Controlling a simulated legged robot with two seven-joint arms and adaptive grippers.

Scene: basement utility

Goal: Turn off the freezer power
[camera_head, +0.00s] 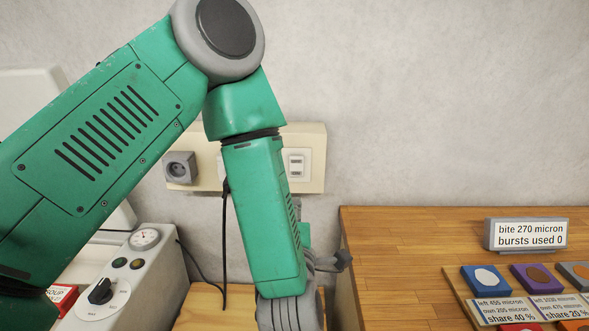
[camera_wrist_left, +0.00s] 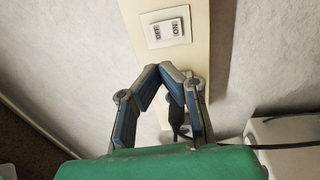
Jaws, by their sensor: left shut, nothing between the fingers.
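A cream wall panel (camera_head: 312,140) carries a white rocker switch (camera_head: 296,164) on its right part. In the left wrist view the switch (camera_wrist_left: 166,32) shows the labels OFF and ON, and no finger covers it. My left gripper (camera_wrist_left: 167,72) is shut and empty, its fingertips together just beside the switch plate, apparently not touching it. In the head view my left arm hides the middle of the panel and most of this gripper. A black cord (camera_head: 225,240) hangs from the panel. My right gripper is out of view.
A grey socket (camera_head: 180,167) is on the panel's left. A grey control unit (camera_head: 128,268) with a gauge and black knob stands lower left. A wooden worktop (camera_head: 400,240) at right holds a display sign (camera_head: 526,234) and several coloured blocks. The wall above is clear.

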